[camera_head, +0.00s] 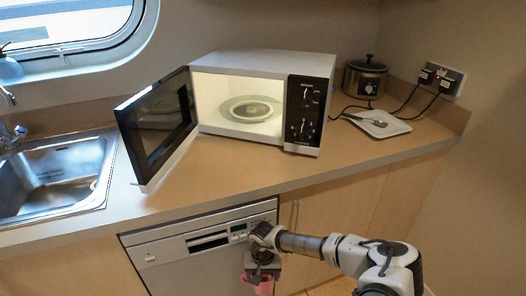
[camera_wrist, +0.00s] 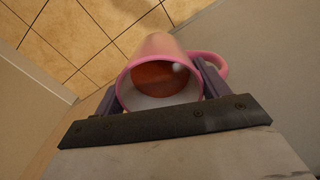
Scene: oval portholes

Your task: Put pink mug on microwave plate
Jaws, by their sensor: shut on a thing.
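The pink mug (camera_wrist: 160,48) is between the two fingers of my gripper (camera_wrist: 160,88) in the wrist view. The fingers are shut on it, its handle is on the right, and something reddish-brown shows inside its mouth. In the head view the mug (camera_head: 262,286) hangs under my gripper (camera_head: 262,274), below counter height in front of the dishwasher. The microwave plate (camera_head: 251,109) is a pale round plate inside the open, lit microwave (camera_head: 265,65). The plate looks empty.
The microwave door (camera_head: 157,125) stands open to the left, over the counter. A sink (camera_head: 55,175) is at the left. A slow cooker (camera_head: 365,80) and a white tray with a spoon (camera_head: 378,124) are at the right. The counter (camera_head: 235,170) in front of the microwave is clear.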

